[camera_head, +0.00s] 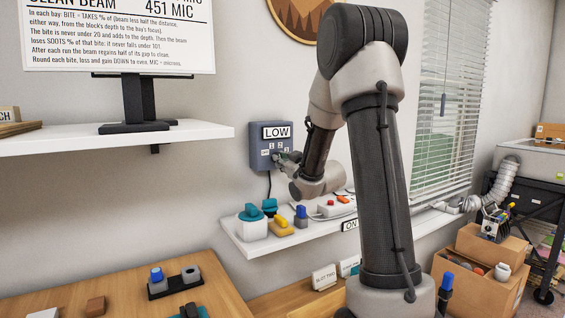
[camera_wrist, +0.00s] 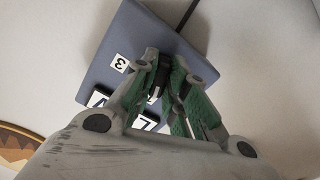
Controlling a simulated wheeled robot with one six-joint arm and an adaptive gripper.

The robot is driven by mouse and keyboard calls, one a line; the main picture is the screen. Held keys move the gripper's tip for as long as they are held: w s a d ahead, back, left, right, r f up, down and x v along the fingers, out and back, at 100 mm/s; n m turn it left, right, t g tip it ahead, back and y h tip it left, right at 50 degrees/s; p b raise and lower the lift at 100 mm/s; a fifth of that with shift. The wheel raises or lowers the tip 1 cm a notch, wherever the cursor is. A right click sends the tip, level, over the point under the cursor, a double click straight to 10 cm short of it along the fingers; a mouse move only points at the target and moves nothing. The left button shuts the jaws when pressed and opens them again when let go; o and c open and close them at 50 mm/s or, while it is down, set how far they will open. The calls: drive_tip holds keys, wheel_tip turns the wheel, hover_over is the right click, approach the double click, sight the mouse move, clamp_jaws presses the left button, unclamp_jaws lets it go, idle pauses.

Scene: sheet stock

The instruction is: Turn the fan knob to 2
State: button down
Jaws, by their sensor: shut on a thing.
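The fan control box (camera_head: 258,142) is a blue-grey box on the wall. Its display reads LOW, and small white number labels sit below it. My gripper (camera_head: 284,158) is at the lower front of the box. In the wrist view, the green-padded fingers of my gripper (camera_wrist: 167,88) are shut on the dark fan knob (camera_wrist: 157,80), which is mostly hidden between them. A label reading 3 (camera_wrist: 121,65) shows beside the fingers on the box face (camera_wrist: 137,38). Other labels are partly covered, and I cannot tell which number the knob points to.
A wall shelf (camera_head: 240,250) below the box holds teal, yellow and blue-topped items and a white power strip (camera_head: 328,209). A white shelf (camera_head: 185,133) with a sign on a stand is at left. A wooden table (camera_head: 215,290) is below. Cardboard boxes (camera_head: 478,285) are at right.

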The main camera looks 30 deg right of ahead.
drive_tip(key=shift+a+m, duration=0.1)
drive_tip(key=shift+m, duration=3.8)
drive_tip(key=c, duration=1.4)
unclamp_jaws()
drive_tip(key=shift+c, duration=0.2)
drive_tip(key=s, duration=0.7)
drive_tip(key=shift+s, duration=0.3)
